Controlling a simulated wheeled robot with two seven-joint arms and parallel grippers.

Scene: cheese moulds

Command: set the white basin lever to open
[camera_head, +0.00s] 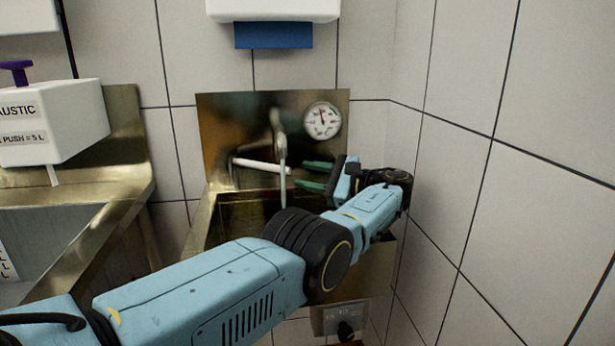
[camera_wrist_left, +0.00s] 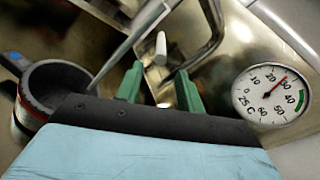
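The white lever (camera_head: 262,165) sticks out to the left, roughly level, from the tap fitting at the basin's back panel. In the left wrist view a white rod end (camera_wrist_left: 160,46) shows beyond my fingertips, roughly in line with the gap between them. My left gripper (camera_head: 316,176) reaches over the basin (camera_head: 205,222) from the right, its two green fingers apart and pointing left toward the tap. The fingers also show spread in the left wrist view (camera_wrist_left: 158,88). They appear empty; I cannot tell whether either touches the tap. My right gripper is not in view.
The upright tap spout (camera_head: 281,150) stands close to the fingertips. A round dial gauge (camera_head: 322,121) is on the back panel. A tiled wall (camera_head: 480,150) closes in on the right. A white caustic dispenser (camera_head: 60,128) hangs over the sink at left.

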